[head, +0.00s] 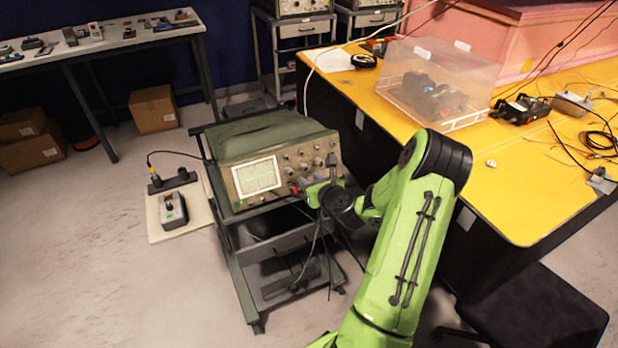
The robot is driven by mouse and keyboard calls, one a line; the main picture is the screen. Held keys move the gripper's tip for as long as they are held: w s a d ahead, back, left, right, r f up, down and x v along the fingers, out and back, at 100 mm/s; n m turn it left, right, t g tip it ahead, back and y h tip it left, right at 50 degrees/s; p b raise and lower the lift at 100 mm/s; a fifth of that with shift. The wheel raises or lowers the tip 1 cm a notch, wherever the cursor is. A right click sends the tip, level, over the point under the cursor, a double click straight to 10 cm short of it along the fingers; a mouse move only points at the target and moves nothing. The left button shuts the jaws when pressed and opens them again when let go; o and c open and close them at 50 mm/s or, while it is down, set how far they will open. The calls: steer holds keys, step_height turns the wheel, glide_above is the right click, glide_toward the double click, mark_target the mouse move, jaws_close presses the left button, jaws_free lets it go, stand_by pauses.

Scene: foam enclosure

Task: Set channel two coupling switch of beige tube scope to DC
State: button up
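The beige tube scope (268,166) stands on a dark wheeled cart (236,262), its front panel facing me. Its lit screen (256,177) is on the left of the panel, with several knobs to the right. My green arm reaches in from the lower right. My gripper (308,187) is at the right part of the scope's front panel, close to the lower knobs. I cannot tell whether it touches the panel or whether its fingers are open. The channel two coupling switch is too small to make out, and the gripper and wrist cover part of the panel.
A yellow table (510,190) with a clear plastic bin (440,85) stands close on the right. A black stool (530,315) is at the lower right. A board with a small device (173,210) lies on the floor left of the cart. Open floor lies at front left.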

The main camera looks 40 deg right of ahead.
steer(key=shift+x, duration=0.9)
steer(key=shift+c, duration=0.2)
jaws_close()
stand_by(0.6)
